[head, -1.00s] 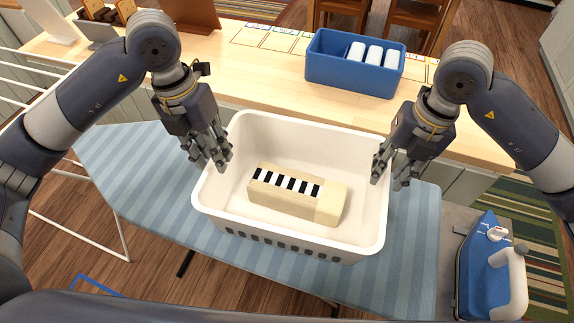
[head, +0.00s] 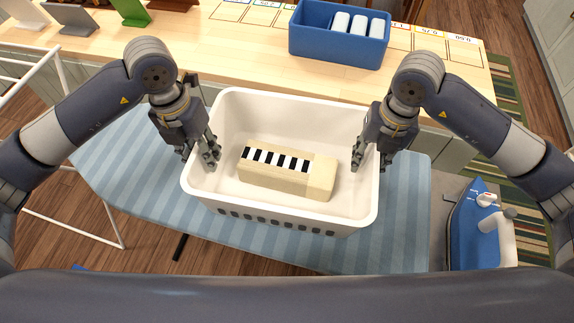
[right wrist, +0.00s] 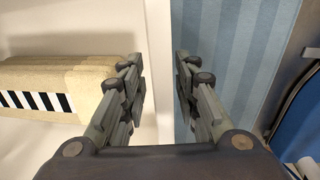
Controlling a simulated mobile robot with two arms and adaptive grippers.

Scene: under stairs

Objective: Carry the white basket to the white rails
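The white basket (head: 285,213) stands upright on a blue striped ironing board (head: 125,165). A beige block (head: 285,173) with black and white stripes lies inside it. My left gripper (head: 203,160) is at the basket's left rim; whether its fingers close on the wall is unclear. My right gripper (head: 370,158) is at the right rim. In the right wrist view, its fingers (right wrist: 156,85) are apart, one inside and one outside the basket wall, with small gaps showing. White rails (head: 75,229) of a rack stand at the left, partly hidden by my left arm.
A wooden counter (head: 240,60) runs behind the board, bearing a blue bin (head: 338,48) with white items. A blue iron (head: 474,235) stands at the board's right end. Wooden floor (head: 75,195) shows at the left.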

